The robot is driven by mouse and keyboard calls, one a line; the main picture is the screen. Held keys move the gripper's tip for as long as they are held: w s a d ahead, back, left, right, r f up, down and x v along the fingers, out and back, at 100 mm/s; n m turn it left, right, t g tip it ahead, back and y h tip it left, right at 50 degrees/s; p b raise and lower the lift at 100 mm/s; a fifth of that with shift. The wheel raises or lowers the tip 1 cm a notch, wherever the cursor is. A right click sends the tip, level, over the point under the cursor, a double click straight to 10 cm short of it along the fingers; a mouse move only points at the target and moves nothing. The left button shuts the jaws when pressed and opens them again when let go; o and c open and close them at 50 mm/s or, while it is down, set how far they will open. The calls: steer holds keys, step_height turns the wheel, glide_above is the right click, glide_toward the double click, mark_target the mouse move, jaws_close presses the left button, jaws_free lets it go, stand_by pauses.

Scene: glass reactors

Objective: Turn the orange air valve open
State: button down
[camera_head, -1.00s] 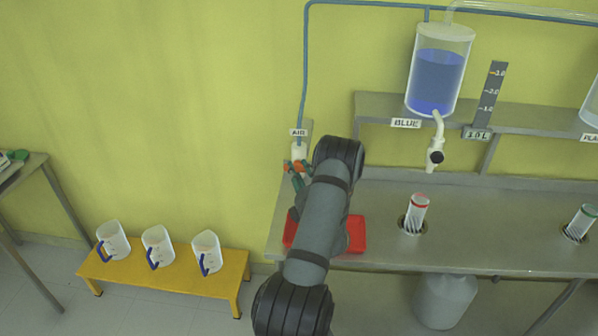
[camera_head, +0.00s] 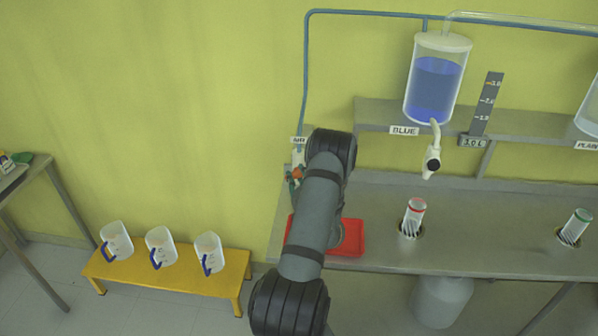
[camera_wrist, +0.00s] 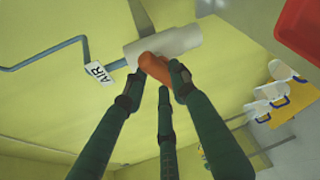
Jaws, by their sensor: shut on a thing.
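The orange air valve (camera_wrist: 154,67) sits on a white fitting (camera_wrist: 168,44) on the wall, beside the "AIR" label (camera_wrist: 99,73). In the wrist view my gripper (camera_wrist: 160,80) has its green and black fingers closed around the orange handle. In the head view the orange valve (camera_head: 298,174) shows as a small patch left of my arm, below the "AIR" label (camera_head: 298,140). My gripper (camera_head: 292,180) is mostly hidden there behind my arm. I cannot tell the handle's exact angle.
A red tray (camera_head: 346,250) lies on the steel bench (camera_head: 480,215) below the valve. A blue-filled tank (camera_head: 435,90) stands on the shelf to the right. White jugs (camera_head: 160,248) stand on a yellow stool (camera_head: 170,272) at lower left. Capped tubes (camera_head: 413,215) stand in the bench.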

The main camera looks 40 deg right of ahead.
steer(key=n+g+p, duration=0.1)
steer(key=n, duration=0.2)
steer(key=n+g+h+p, duration=0.1)
steer(key=shift+w+a+r+n+g+p, duration=0.15)
steer(key=shift+w+a+n+g+p, duration=0.15)
steer(key=shift+a+n, duration=0.1)
steer(key=shift+w+n+g+h, duration=0.1)
steer(key=shift+n+g+h, duration=0.4)
steer(key=shift+n+g, duration=0.5)
steer(key=shift+a+f+n+g+h+p, duration=0.1)
steer(key=shift+f+n+g+h+p, duration=0.1)
steer(key=shift+n, duration=0.35)
steer(key=shift+f+n+g+h+p, duration=0.1)
steer(key=shift+n+h, duration=0.1)
steer(key=shift+n, duration=0.35)
steer(key=c, duration=1.4)
jaws_free()
steer(key=shift+r, duration=0.1)
